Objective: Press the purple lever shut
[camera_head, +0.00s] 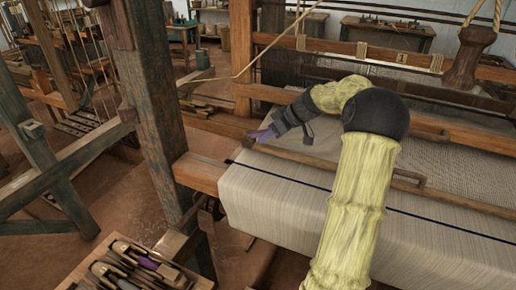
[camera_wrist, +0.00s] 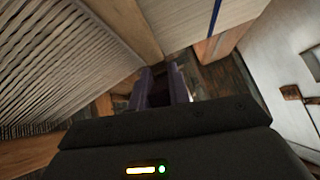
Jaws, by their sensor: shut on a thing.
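A small purple piece, which looks like the purple lever (camera_head: 262,135), shows at the left end of the loom's front wooden bar. My gripper (camera_head: 268,133) reaches it from the right, and its jaws are shut at the purple piece. In the wrist view my gripper (camera_wrist: 163,78) shows as two dark purplish prongs close together beyond the black wrist housing. What lies between them is dark and mostly hidden. I cannot tell the lever's angle.
White cloth with a dark stripe (camera_head: 430,225) covers the loom front under my arm. A thick wooden post (camera_head: 155,110) stands just left of my gripper. A tool tray (camera_head: 180,262) with several items, one purple, is at the bottom left. Threads fill the back right.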

